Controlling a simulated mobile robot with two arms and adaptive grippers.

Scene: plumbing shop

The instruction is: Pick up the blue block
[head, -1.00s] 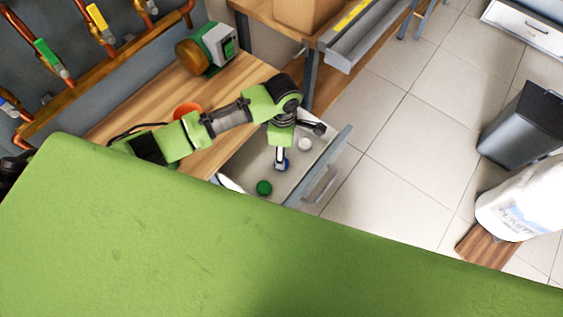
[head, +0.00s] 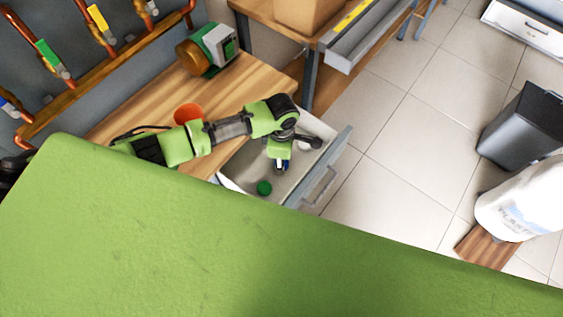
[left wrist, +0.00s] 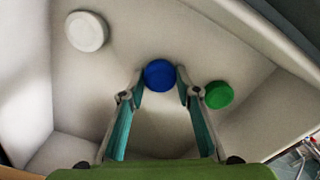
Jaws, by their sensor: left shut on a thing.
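The blue block (left wrist: 160,75) is a round blue piece. In the left wrist view it sits between the two fingertips of my left gripper (left wrist: 158,82), which is shut on it. In the head view my left gripper (head: 281,167) points down inside the open drawer (head: 336,158), and only a little blue shows at its tips. I cannot tell whether the block touches the drawer floor.
A green round block (left wrist: 219,94) lies close right of the fingers, also visible in the head view (head: 264,188). A white round block (left wrist: 87,31) lies farther off to the left. Drawer walls surround the gripper.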

